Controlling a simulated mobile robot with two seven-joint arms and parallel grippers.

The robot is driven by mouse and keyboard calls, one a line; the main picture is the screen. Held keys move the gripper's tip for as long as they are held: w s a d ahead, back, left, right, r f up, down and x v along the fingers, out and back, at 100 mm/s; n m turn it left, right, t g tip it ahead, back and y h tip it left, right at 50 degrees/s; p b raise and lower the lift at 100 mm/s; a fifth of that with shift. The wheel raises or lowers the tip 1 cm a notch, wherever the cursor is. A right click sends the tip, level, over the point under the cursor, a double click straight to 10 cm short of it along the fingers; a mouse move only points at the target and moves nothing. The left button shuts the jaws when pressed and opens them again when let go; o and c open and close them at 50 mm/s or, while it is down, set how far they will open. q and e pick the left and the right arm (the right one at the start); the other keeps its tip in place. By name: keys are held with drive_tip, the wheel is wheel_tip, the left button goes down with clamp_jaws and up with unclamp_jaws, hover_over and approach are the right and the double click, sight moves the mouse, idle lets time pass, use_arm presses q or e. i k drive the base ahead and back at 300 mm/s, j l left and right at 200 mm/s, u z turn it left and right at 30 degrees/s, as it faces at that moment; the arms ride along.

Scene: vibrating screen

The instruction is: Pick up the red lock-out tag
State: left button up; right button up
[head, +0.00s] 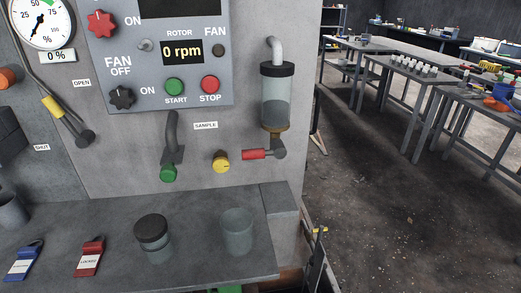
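The red lock-out tag (89,257) lies on the grey shelf of the machine, at the lower left of the head view. It has a white label and a dark loop at its top end. A blue tag (24,261) of the same shape lies to its left, with a gap between them. A jar with a dark lid (153,238) stands to its right. Neither of my grippers shows in the head view, and nothing visible touches the red tag.
An empty-looking clear cup (237,232) stands right of the jar. Above the shelf, a green-tipped spout (168,172), a yellow knob (221,162) and a red-handled valve (254,154) stick out from the panel. A grey cup (12,211) stands at the left edge.

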sight(89, 262)
drive_tip(key=u, duration=1.55)
